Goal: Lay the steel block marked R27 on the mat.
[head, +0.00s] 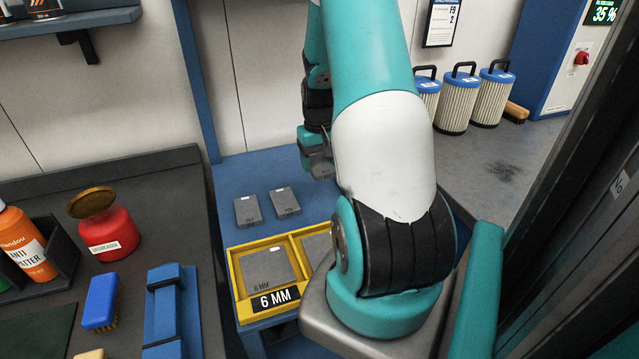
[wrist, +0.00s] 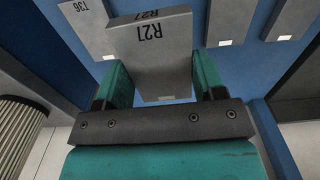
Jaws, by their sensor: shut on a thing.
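The steel block marked R27 (wrist: 150,50) is a grey slab between the two teal fingers of my gripper (wrist: 156,88) in the wrist view. My gripper is shut on it, with the marking facing the camera. In the head view my gripper (head: 319,160) is above the far part of the blue bench, partly behind my arm. Whether the block touches the bench is hard to tell. A dark green flat sheet (head: 38,331), which looks like the mat, lies at the lower left of the head view, cut off by the edge; its visible part is bare.
A block marked T36 (wrist: 88,22) and two other blocks (wrist: 228,22) (wrist: 287,18) lie near R27. A yellow-framed 6 MM tray (head: 236,277) sits on the blue bench. A red can (head: 109,234), an orange bottle (head: 24,245) and a blue brush (head: 101,301) stand around the sheet.

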